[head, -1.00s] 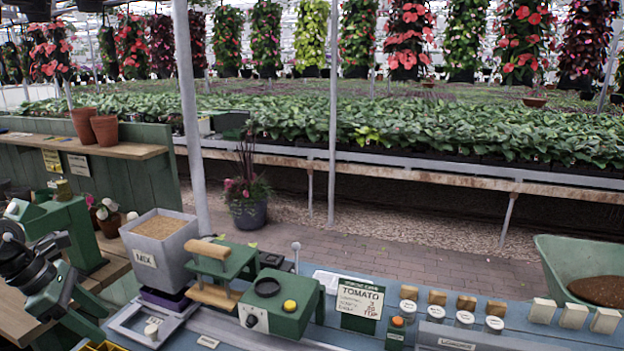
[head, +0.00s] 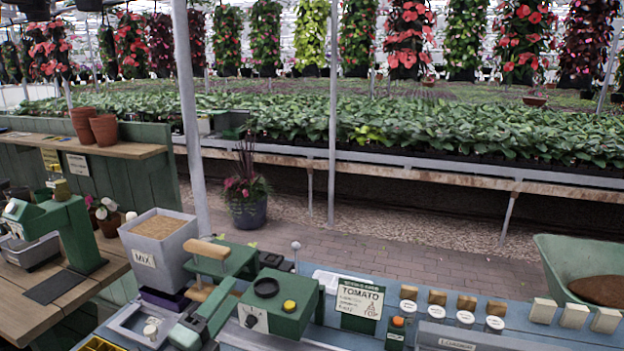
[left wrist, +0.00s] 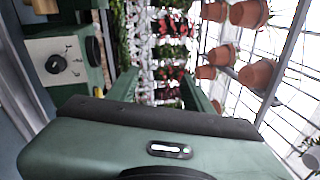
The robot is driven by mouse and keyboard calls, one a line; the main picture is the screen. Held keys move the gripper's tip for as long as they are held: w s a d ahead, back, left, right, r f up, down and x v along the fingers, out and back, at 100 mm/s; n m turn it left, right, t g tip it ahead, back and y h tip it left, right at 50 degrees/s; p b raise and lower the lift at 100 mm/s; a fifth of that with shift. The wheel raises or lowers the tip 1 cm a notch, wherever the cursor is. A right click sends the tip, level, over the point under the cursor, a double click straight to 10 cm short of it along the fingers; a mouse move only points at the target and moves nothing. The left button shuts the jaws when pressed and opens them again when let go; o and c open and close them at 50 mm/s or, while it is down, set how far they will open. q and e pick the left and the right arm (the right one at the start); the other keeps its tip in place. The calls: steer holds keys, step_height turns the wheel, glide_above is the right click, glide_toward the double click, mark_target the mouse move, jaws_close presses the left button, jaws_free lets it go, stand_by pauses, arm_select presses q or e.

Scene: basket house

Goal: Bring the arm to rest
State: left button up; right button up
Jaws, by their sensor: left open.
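My left gripper (head: 229,298) is at the lower left of the head view, over the front of the blue bench near the green press. Its two green fingers point up and away, apart from each other, with nothing visible between them. The left wrist view shows the green gripper body below and the open fingers (left wrist: 161,88), with hanging plants in the gap. Most of the left arm is out of the head view. My right gripper is in neither view.
The mix bin (head: 160,240), a green press with a wooden handle (head: 207,249) and a green box with a knob (head: 286,310) stand close around the gripper. Open paving lies behind the bench.

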arm_select(q)
steer(key=s+a+f+n+g+y, duration=0.3)
steer(key=s+f+n+y, duration=0.2)
steer(key=s+f+n, duration=0.3)
steer(key=s+a+f+n+g+y, duration=0.4)
steer(key=s+f+n, duration=0.1)
steer(key=f+n, duration=0.4)
steer(key=s+d+f+n+g+h, duration=0.1)
steer(key=s+d+f+n+g, duration=0.2)
steer(key=s, duration=0.7)
steer(key=s+f+n+g, duration=0.3)
steer(key=s+f+g, duration=0.2)
steer(key=s, duration=0.5)
step_height(320, 180, down, 31)
steer(key=s+g+b, duration=0.2)
steer(key=b, duration=0.2)
steer(key=s+a+f+b, duration=0.2)
steer(key=s+f+b, duration=0.1)
steer(key=s+f, duration=1.4)
step_height(320, 180, down, 2)
steer(key=shift+a+f+m+g+b, duration=0.15)
steer(key=shift+a+m+g+b, duration=0.15)
steer(key=shift+a+g+b, duration=0.1)
